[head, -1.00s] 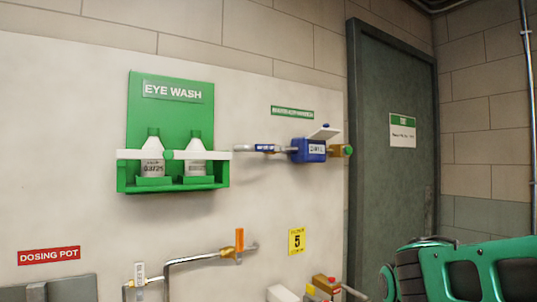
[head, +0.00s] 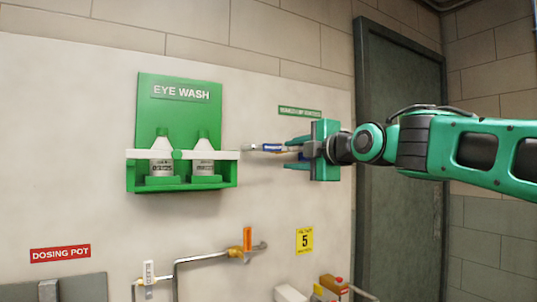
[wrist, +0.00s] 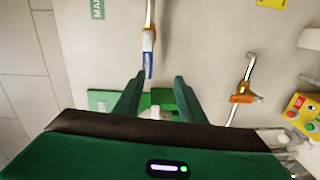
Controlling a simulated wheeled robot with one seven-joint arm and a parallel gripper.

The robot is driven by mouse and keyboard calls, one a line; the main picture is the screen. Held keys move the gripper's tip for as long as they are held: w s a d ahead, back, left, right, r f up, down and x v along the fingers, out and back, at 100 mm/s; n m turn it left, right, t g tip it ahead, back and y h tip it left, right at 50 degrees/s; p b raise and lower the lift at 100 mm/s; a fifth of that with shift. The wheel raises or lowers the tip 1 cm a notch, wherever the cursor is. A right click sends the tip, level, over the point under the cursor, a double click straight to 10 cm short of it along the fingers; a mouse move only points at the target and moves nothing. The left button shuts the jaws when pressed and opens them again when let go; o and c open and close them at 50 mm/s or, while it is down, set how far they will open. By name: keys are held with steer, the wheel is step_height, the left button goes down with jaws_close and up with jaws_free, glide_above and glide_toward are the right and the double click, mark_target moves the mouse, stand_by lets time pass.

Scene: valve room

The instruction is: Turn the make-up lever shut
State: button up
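The make-up line is a short pipe under the green sign (head: 300,111), and a slim blue lever (head: 272,147) lies along it. In the wrist view the blue lever (wrist: 148,65) points down the picture, its lower end near the left fingertip. My gripper (head: 291,153) is at the right end of the lever in the head view. Its fingers are open and apart in the wrist view (wrist: 160,77), with nothing held. I cannot tell whether a finger touches the lever. The gripper hides the blue meter box.
A green eye wash station (head: 180,95) with two white bottles stands left of the line. Below are a pipe with an orange lever (head: 247,240) and a yellow sign (head: 304,240). A dark door (head: 400,80) is behind my arm.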

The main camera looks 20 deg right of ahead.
mark_target(272, 148)
steer(key=shift+n+t, duration=0.3)
steer(key=shift+n, duration=0.2)
steer(key=w, duration=0.3)
steer(key=w+a+r, duration=0.1)
steer(key=w, duration=0.3)
steer(key=w+r, duration=0.1)
steer(key=w, duration=0.2)
steer(key=shift+w+a, duration=0.2)
steer(key=shift+w, duration=0.2)
steer(key=shift+c, duration=0.3)
jaws_close()
